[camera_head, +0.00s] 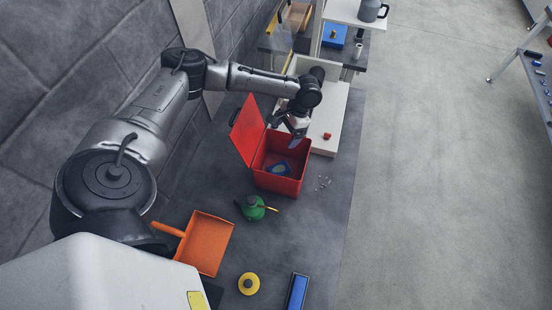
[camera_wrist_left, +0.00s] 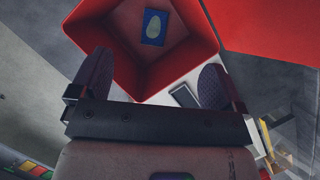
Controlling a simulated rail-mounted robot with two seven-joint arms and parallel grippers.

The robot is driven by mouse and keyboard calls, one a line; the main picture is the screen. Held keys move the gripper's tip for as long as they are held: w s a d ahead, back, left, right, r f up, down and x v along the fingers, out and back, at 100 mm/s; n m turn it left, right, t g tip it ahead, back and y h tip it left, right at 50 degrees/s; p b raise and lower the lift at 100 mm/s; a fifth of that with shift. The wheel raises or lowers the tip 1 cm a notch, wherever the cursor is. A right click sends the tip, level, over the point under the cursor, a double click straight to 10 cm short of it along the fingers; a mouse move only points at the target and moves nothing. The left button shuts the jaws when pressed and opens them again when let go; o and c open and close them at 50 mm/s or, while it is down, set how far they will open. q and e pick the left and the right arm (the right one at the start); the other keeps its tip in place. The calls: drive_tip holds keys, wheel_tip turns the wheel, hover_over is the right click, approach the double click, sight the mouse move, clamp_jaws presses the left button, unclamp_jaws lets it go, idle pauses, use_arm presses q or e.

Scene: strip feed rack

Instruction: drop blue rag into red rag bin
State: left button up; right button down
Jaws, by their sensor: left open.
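The red rag bin (camera_head: 300,184) stands on the dark bench with its lid (camera_head: 247,130) swung open to the left. A flat blue piece with a pale oval, which looks like the blue rag (camera_head: 279,168), lies inside the bin. In the left wrist view the rag (camera_wrist_left: 154,27) lies on the floor of the bin (camera_wrist_left: 112,45), apart from my fingers. My left gripper (camera_head: 298,141) is above the bin's far side. In the wrist view its two dark fingers (camera_wrist_left: 155,78) are spread with nothing between them. My right gripper does not show.
In front of the bin are a green oil can (camera_head: 252,208), an orange dustpan (camera_head: 205,243), a yellow ring-shaped thing (camera_head: 249,284) and a blue-topped bar (camera_head: 297,291). Small clear bits (camera_head: 323,183) lie right of the bin. A white rack (camera_head: 334,105) stands behind it.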

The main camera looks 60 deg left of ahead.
use_arm(q)
drive_tip(key=b+v, duration=0.1)
drive_tip(key=v, duration=1.1)
idle(0.4)
